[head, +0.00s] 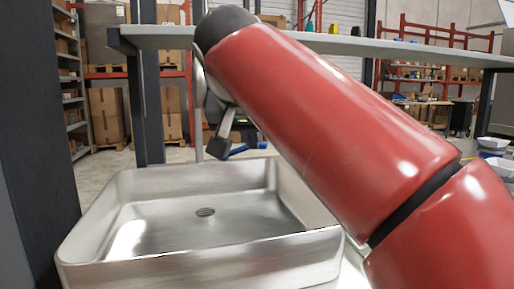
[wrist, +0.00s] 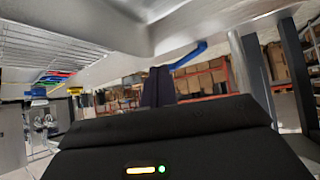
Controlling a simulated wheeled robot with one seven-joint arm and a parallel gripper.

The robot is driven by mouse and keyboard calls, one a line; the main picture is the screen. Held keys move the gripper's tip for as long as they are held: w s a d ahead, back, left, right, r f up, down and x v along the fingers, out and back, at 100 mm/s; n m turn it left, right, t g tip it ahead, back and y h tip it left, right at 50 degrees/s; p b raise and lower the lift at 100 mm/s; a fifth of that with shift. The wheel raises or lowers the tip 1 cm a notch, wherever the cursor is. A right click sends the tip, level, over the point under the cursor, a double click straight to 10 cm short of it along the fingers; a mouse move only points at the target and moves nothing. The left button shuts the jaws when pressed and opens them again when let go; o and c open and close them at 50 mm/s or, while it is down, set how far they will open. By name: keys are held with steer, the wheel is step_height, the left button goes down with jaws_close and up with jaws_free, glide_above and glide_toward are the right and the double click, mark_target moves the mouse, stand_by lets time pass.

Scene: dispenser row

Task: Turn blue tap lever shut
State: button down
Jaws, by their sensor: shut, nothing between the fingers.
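The blue tap lever (head: 246,148) shows in the head view behind the sink's back rim, partly hidden by my gripper and arm. In the wrist view the blue lever (wrist: 188,56) is a slanted bar just past the dark fingers. My gripper (head: 218,147) is shut and empty, with its fingertips at the left end of the visible lever. In the wrist view my gripper (wrist: 157,86) appears as one dark closed block close to the lever's lower end. I cannot tell whether they touch. The tap body is not clearly visible.
A steel sink (head: 100,262) with a drain fills the front left below my gripper. A grey shelf (head: 400,52) runs across above, with a dark post (head: 146,100) at left. White bowls (head: 494,144) stand at the far right. Racks with boxes are far behind.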

steer(key=w+f, duration=0.2)
steer(key=w, duration=0.5)
steer(key=shift+d+f+p, duration=0.35)
steer(key=shift+d+p, duration=0.05)
steer(key=shift+d, duration=0.05)
